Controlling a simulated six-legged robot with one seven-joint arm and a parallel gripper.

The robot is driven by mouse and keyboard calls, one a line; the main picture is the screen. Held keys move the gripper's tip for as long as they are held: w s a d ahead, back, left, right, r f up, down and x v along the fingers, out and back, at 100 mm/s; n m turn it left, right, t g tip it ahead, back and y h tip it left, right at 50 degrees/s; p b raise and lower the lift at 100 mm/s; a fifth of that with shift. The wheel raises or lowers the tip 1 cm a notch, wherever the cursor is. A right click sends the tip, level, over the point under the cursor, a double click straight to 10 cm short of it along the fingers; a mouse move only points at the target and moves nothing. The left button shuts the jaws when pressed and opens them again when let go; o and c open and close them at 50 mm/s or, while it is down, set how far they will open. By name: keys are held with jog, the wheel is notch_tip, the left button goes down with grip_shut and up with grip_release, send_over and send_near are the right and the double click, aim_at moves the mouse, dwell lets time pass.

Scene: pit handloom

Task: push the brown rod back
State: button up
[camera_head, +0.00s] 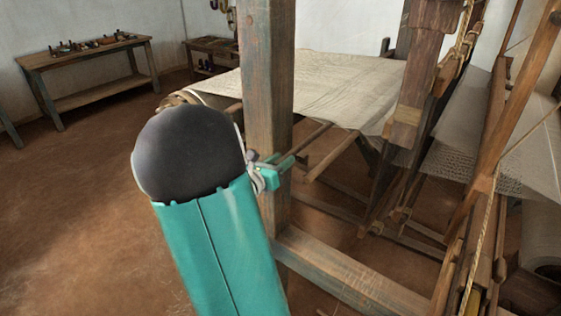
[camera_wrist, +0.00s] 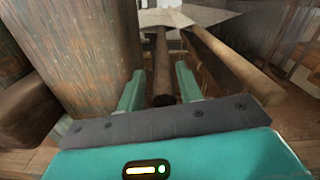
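The brown rod (camera_wrist: 161,62) runs away from me in the wrist view, with its near end between my fingers. In the head view the brown rod (camera_head: 314,137) slants up and right from my fingertips, under the cloth. My gripper (camera_wrist: 160,75) has its two teal fingers apart, one on each side of the rod. Narrow gaps seem to show beside the rod, and I cannot tell whether a finger touches it.
A thick wooden post (camera_head: 268,75) stands close by; it also fills the left of the wrist view (camera_wrist: 85,50). Pale cloth (camera_head: 325,85) stretches above the rod. A thicker beam (camera_wrist: 232,65) runs right of the rod. A workbench (camera_head: 95,60) stands far left, with open floor before it.

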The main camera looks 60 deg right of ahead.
dwell(0.3)
jog(key=shift+s, duration=0.2)
jog(key=s+a+m+t+y, duration=0.1)
jog(key=a+m+y, duration=0.4)
jog(key=a, duration=0.9)
jog(key=s+a+f+m+y, duration=0.1)
jog(key=s+a+m+y, duration=0.1)
jog(key=a+m+y, duration=0.3)
jog(key=a+m, duration=0.4)
jog(key=a, duration=0.6)
jog(key=shift+s+f+m+t, duration=0.2)
jog(key=shift+s+m+t, duration=0.1)
jog(key=shift+t, duration=0.1)
jog(key=shift+w+a, duration=0.1)
